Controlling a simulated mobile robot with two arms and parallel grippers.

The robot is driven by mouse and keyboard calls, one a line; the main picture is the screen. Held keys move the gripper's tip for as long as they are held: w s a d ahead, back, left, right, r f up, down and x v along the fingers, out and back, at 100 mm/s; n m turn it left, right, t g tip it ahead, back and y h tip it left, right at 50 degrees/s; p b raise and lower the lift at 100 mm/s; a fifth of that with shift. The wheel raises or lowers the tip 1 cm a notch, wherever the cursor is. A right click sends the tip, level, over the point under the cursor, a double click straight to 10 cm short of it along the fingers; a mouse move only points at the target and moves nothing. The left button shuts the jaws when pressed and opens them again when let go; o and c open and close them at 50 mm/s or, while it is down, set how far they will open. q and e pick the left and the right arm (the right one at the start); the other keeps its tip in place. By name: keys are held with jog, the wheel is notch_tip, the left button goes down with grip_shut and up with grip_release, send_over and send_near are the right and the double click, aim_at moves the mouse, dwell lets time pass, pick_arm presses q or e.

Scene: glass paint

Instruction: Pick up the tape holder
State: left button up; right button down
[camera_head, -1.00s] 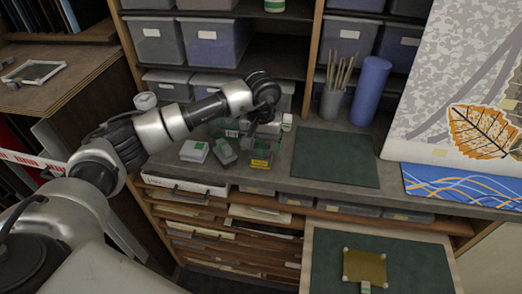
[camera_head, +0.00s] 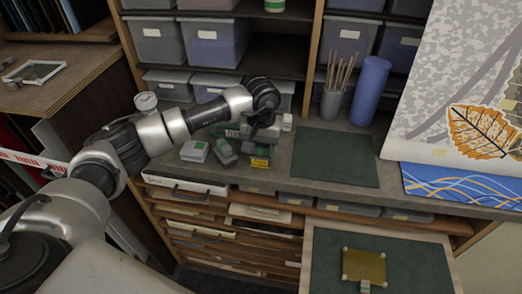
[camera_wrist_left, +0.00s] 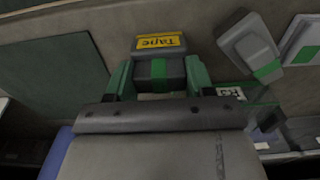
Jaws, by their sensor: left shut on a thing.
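The tape holder is a small dark block with a yellow "Tape" label (camera_wrist_left: 161,42); in the head view its yellow label (camera_head: 260,162) shows just below my gripper. My left gripper (camera_wrist_left: 160,76) has its green-sided fingers on both sides of the holder and is shut on it. In the head view the left gripper (camera_head: 262,140) reaches down over the counter, and its wrist hides most of the holder. I cannot tell whether the holder is clear of the counter. My right gripper is not in view.
A grey-and-green box (camera_head: 194,151) and a dark block (camera_head: 224,152) stand close left of the gripper. A dark green mat (camera_head: 336,157) lies to the right. A brush cup (camera_head: 331,102) and a blue cylinder (camera_head: 370,90) stand behind it.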

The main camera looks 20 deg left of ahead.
aim_at(261, 145)
pick_arm(q)
jog(key=shift+r+b, duration=0.4)
jog(key=shift+r, duration=0.1)
notch_tip(261, 145, up, 3)
jog(key=shift+f+b, duration=0.15)
jog(key=shift+b, duration=0.7)
jog(key=s+d+r+b, duration=0.1)
jog(key=d+r+b, duration=0.1)
jog(key=d, duration=0.3)
jog(key=d+r+b, duration=0.1)
jog(key=d+r, duration=0.4)
jog(key=d, duration=0.1)
jog(key=shift+s+d+b, duration=0.3)
jog(key=shift+s+b, duration=0.05)
jog(key=shift+r, duration=0.1)
jog(key=shift+o, duration=1.4)
jog(key=shift+c, duration=0.7)
jog(key=shift+a, duration=0.1)
